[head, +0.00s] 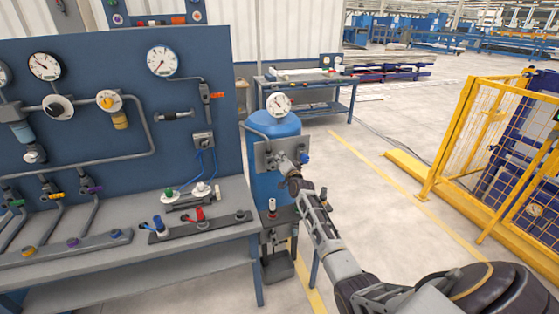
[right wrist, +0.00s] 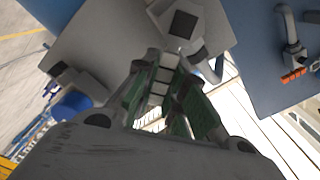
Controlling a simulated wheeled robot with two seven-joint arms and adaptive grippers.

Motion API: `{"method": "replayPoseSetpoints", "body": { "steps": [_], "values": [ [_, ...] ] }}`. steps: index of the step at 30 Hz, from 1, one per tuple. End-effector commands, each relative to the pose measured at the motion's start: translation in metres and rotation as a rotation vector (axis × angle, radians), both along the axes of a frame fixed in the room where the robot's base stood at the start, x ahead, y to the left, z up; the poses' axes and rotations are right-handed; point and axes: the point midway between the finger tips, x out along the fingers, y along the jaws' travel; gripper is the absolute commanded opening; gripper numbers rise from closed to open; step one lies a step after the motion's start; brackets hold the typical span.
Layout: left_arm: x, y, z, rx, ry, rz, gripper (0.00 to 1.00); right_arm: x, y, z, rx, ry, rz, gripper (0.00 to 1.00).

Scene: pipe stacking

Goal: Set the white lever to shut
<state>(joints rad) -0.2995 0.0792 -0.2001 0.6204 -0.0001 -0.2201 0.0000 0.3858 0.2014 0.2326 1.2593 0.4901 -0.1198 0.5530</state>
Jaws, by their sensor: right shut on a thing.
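My right gripper (head: 293,178) reaches to the grey plate (head: 262,153) on the front of the blue tank (head: 268,185). In the right wrist view its green-padded fingers (right wrist: 165,92) are closed around a pale piece (right wrist: 160,78), which looks like the white lever. The lever runs towards a light grey valve body (right wrist: 183,22). The fingers hide much of the lever, so its exact angle is hard to tell. A blue-handled valve (head: 305,158) sits just right of the gripper; its blue part also shows in the right wrist view (right wrist: 72,105). My left gripper is out of view.
A round gauge (head: 278,104) tops the tank. To the left stands a blue panel (head: 190,50) with pipes and gauges above a grey bench (head: 180,262). A yellow fence (head: 462,130) stands at the right. The floor between is open.

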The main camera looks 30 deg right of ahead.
Motion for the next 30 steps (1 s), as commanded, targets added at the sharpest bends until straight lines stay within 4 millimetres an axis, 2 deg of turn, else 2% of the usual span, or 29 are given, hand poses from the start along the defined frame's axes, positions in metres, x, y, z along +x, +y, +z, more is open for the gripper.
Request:
{"method": "replayPoseSetpoints", "body": {
  "steps": [11,18,25,30],
  "values": [
    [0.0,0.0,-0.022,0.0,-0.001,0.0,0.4,-0.002,-0.009,-0.021,0.344,-0.082,-0.001,0.0],
    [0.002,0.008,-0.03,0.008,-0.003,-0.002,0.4,-0.003,-0.01,-0.03,0.514,-0.122,-0.001,0.0],
    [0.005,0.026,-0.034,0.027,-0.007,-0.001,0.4,-0.003,-0.011,-0.034,0.6,-0.142,-0.001,0.0],
    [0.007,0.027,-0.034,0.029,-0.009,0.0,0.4,-0.003,-0.011,-0.035,0.623,-0.148,-0.001,0.0]
  ]
}}
